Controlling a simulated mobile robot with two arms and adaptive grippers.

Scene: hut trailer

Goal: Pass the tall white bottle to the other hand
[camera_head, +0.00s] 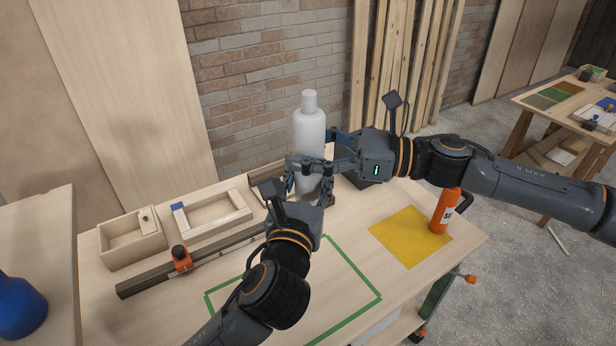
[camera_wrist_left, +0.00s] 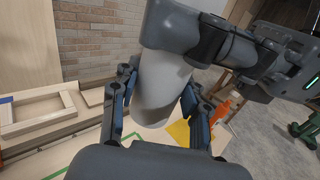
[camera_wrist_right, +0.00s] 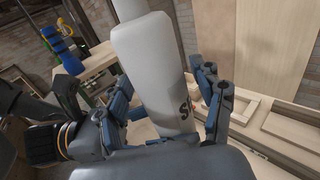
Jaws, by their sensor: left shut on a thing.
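The tall white bottle (camera_head: 310,128) stands upright in the head view, held above the back of the workbench. My left gripper (camera_head: 306,180) is shut on its lower part, with a finger on either side of the bottle (camera_wrist_left: 160,98) in the left wrist view. My right gripper (camera_head: 318,158) comes in from the right, a little higher on the bottle. In the right wrist view its fingers stand open on both sides of the bottle (camera_wrist_right: 150,65), with a gap at the right finger. Dark lettering shows low on the bottle.
An orange bottle (camera_head: 444,212) stands by a yellow mat (camera_head: 408,240) on the right of the workbench. A wooden box (camera_head: 130,240), a wooden frame (camera_head: 215,218) and a dark rail clamp (camera_head: 148,285) lie at left. The green-outlined area (camera_head: 350,282) is free in front.

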